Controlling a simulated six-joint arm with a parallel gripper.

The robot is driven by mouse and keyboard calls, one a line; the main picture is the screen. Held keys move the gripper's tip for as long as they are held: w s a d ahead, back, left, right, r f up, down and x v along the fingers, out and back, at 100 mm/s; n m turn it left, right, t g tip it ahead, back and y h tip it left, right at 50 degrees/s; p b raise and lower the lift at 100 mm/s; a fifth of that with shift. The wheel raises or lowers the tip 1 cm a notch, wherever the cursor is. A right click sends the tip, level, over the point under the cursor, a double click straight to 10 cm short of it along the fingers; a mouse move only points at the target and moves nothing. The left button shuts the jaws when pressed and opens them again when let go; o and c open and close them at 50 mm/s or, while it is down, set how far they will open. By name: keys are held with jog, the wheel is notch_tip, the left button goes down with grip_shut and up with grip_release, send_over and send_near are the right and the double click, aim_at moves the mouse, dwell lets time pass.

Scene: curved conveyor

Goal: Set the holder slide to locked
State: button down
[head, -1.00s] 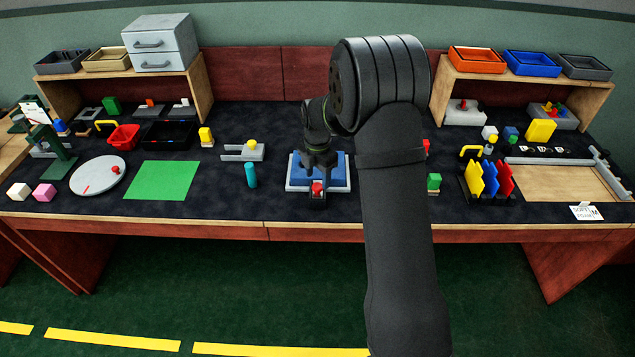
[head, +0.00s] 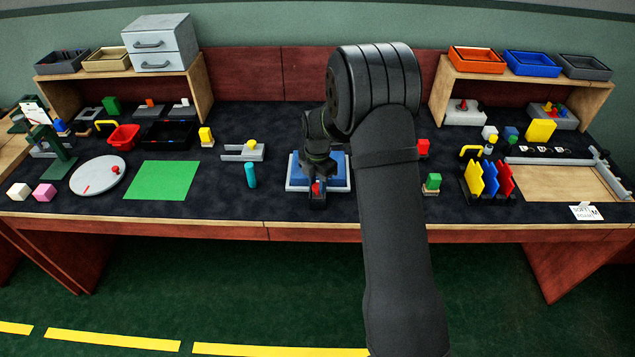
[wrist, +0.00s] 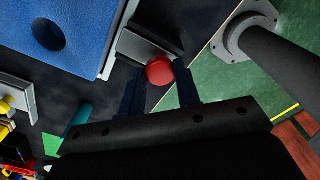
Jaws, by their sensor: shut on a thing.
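The holder is a blue block (head: 340,170) on a pale base (head: 291,185), near the table's front edge at mid-table in the head view. In the wrist view the blue block (wrist: 85,25) shows a round dark hole. Beside it is a grey slide part (wrist: 140,38) with a round red knob (wrist: 159,70) at its near end. The red knob also shows in the head view (head: 315,188), partly hidden. My gripper (head: 317,192) points down at the front of the holder. In the wrist view its two dark fingers (wrist: 159,78) are shut on the red knob, one on each side.
A teal cylinder (head: 251,175) stands left of the holder. A grey fixture with a yellow knob (head: 252,145) lies behind it. A green mat (head: 162,180) is farther left.

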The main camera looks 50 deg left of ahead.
jog(key=shift+w+a, duration=1.2)
jog(key=shift+a, duration=0.05)
jog(key=shift+r, duration=0.1)
jog(key=c, duration=1.1)
grip_release()
jog(key=shift+o, duration=0.2)
notch_tip(320, 180, up, 17)
jog(key=shift+r, duration=0.15)
